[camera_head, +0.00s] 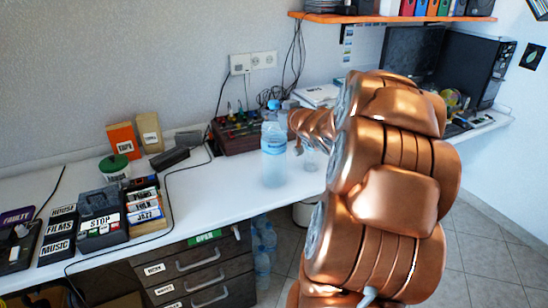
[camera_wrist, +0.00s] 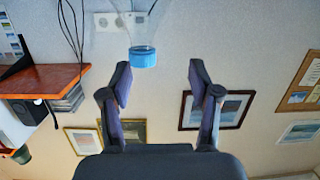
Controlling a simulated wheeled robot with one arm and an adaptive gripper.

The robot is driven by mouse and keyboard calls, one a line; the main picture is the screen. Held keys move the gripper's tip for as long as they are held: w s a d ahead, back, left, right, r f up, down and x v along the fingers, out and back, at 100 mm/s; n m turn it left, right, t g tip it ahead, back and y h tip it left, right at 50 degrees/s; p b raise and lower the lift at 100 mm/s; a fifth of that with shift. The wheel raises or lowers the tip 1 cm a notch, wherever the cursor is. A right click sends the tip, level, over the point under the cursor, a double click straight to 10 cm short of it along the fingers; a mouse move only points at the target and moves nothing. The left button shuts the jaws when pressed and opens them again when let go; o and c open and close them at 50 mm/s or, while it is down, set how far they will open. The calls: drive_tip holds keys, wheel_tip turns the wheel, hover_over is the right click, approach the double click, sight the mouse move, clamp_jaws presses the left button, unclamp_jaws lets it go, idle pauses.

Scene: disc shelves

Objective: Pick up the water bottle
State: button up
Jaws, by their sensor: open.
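The clear water bottle (camera_head: 273,160) with a blue cap stands upright on the white desk, left of my copper-coloured arm in the head view. In the wrist view its blue cap (camera_wrist: 143,57) and part of its clear body show upside down at the top, just beyond the fingertips and left of their middle. My gripper (camera_wrist: 160,75) is open, with nothing between its fingers. In the head view my gripper is close to the bottle's top, mostly hidden by the bottle and my arm. I cannot tell whether it touches the bottle.
A second clear vessel (camera_head: 309,157) stands right of the bottle, partly hidden by my arm. A dark red box with cables (camera_head: 236,135) is behind the bottle. Disc boxes (camera_head: 100,216) crowd the desk's left. More bottles (camera_head: 264,250) are below the desk.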

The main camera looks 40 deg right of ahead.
sight(277, 104)
drive_tip(key=shift+s+d+f+t+y+b, duration=0.1)
drive_tip(key=shift+s+d+t+y+b, duration=0.15)
drive_tip(key=shift+s+d+t, duration=0.3)
drive_tip(key=shift+s+d+f+t+y+b, duration=0.15)
drive_tip(key=shift+s+d+t+y, duration=0.15)
drive_tip(key=shift+d, duration=0.3)
drive_tip(key=shift+n+t+y, duration=0.35)
drive_tip(key=shift+n+t, duration=0.05)
drive_tip(key=shift+t, duration=0.05)
drive_tip(key=shift+w+d+r, duration=0.1)
drive_tip(key=shift+w+d, duration=0.15)
drive_tip(key=shift+w, duration=0.85)
drive_tip(key=shift+w+d+r, duration=0.1)
drive_tip(key=shift+w+d, duration=0.2)
drive_tip(key=shift+w, duration=0.8)
drive_tip(key=shift+w+d+r, duration=0.1)
drive_tip(key=shift+w+d, duration=0.15)
drive_tip(key=shift+w, duration=0.85)
clamp_jaws()
